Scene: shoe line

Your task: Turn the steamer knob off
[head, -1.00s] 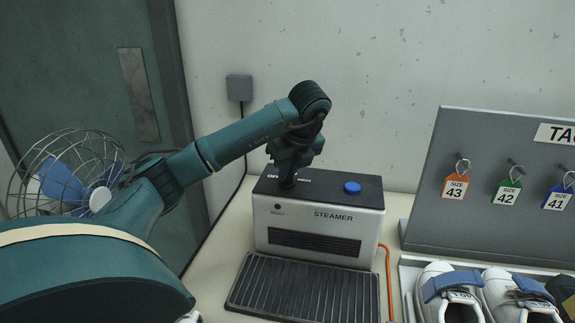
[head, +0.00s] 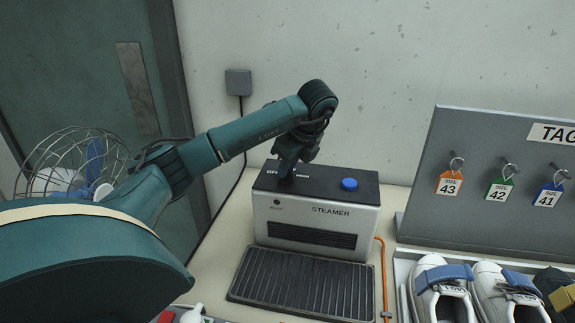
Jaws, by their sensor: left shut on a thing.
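The steamer (head: 315,226) is a silver box with a black top, standing at the back of the table. A blue button (head: 349,184) sits on the right of its top. The knob's pointer direction cannot be made out. My right gripper is not in view.
A ribbed black grate (head: 302,283) lies in front of the steamer, with an orange hose (head: 384,270) to its right. A tag board (head: 480,220) and white shoes (head: 440,287) stand at the right. A caged fan (head: 70,165) is at the left.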

